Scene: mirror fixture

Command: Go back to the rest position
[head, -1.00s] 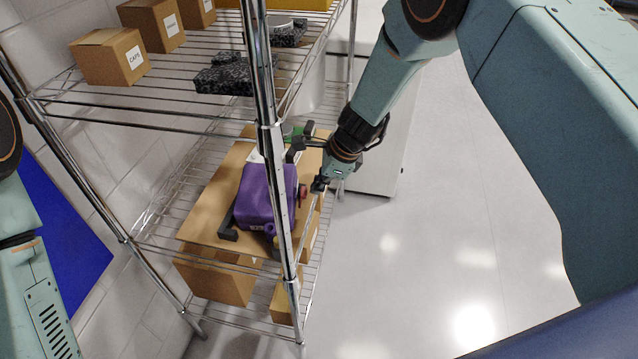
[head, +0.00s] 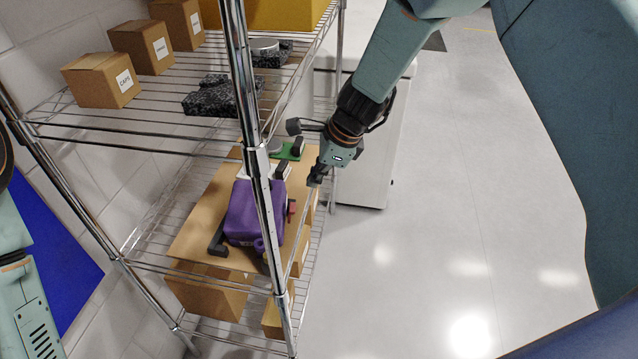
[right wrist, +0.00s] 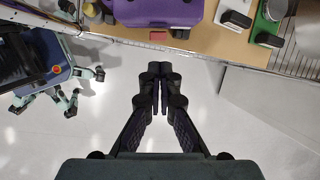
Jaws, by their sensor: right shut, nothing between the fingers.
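My right gripper (head: 316,178) is at the front edge of the wire shelf, just right of the purple object on the board. In the right wrist view the right gripper (right wrist: 158,108) is shut and empty, its fingers together above the pale floor and apart from the board edge. The purple object (head: 243,212) sits on a brown board (head: 200,215) on the middle shelf; it also shows at the top of the right wrist view (right wrist: 155,12). My left arm shows at the left edge of the head view, but its gripper is out of view.
A chrome shelf post (head: 256,160) stands in front of the board. Cardboard boxes (head: 102,80) and dark speckled blocks (head: 215,97) stand on the upper shelf. A white cabinet (head: 370,160) is behind my right gripper. The floor (head: 450,200) at right is clear.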

